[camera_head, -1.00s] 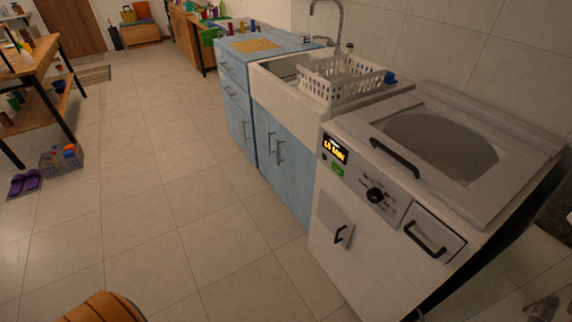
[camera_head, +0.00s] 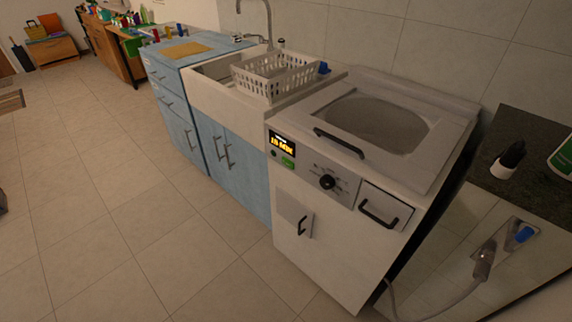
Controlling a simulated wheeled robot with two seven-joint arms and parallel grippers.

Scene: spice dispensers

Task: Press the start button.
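A white washing machine (camera_head: 330,240) with a lidded top stands right of centre. Its sloped front panel carries a small display (camera_head: 282,143) with yellow digits. A green button (camera_head: 288,162) sits just below the display; I take it to be the start button. A dark round button (camera_head: 274,153) is left of it. A black knob (camera_head: 327,182) is further right on the panel. Neither of my grippers shows in this view.
A sink (camera_head: 215,70) with a white dish rack (camera_head: 272,76) adjoins the machine on the left, beside blue cabinets (camera_head: 180,112). A low dark surface with a bottle (camera_head: 562,158) is at the right. The tiled floor (camera_head: 130,210) in front is clear.

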